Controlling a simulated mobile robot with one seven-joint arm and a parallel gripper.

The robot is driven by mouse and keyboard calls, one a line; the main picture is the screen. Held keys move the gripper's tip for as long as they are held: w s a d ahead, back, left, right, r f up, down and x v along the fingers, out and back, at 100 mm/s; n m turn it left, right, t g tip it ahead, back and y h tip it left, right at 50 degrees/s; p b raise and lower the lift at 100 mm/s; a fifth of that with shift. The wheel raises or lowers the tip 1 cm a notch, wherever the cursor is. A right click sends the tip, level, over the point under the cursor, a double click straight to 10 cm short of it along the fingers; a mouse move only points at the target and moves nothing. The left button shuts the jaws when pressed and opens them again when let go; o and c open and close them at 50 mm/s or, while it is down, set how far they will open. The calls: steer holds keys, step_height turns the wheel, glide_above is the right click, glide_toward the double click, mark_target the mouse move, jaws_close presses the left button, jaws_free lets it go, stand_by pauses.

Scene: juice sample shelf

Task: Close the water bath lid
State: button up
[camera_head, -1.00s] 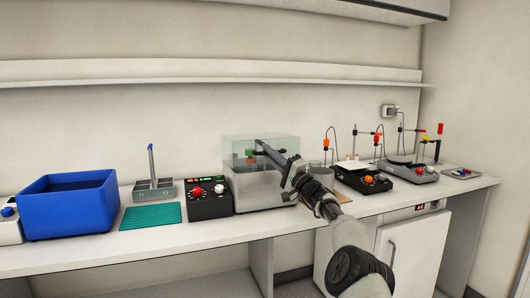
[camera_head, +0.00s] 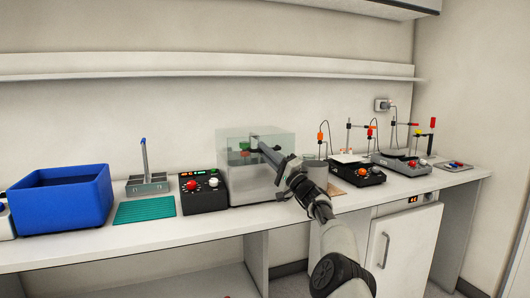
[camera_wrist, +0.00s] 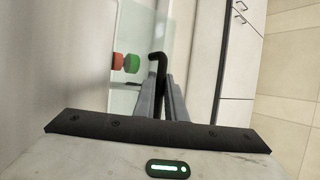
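The water bath is a grey box (camera_head: 250,188) on the bench, joined on its left by a black control unit (camera_head: 203,194) with a red and a white knob. A clear lid panel (camera_head: 305,143) shows above the box; its exact tilt is hard to tell. My gripper (camera_head: 256,143) reaches in from the right, with its tip at the clear panel above the bath. A red and a green piece (camera_wrist: 132,63) show beside the tip.
A blue bin (camera_head: 62,205), a teal mat (camera_head: 145,210) and a grey rack (camera_head: 148,185) stand to the left. Stirrer units with stands (camera_head: 357,174) are close to the right of my arm. A wall shelf (camera_head: 200,76) runs above.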

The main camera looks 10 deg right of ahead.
steer(key=shift+w+a+f, duration=0.1)
steer(key=shift+f, duration=0.35)
steer(key=r+v, duration=0.1)
steer(key=v, duration=1.6)
steer(key=shift+s+p, duration=0.3)
steer(key=shift+f, duration=0.15)
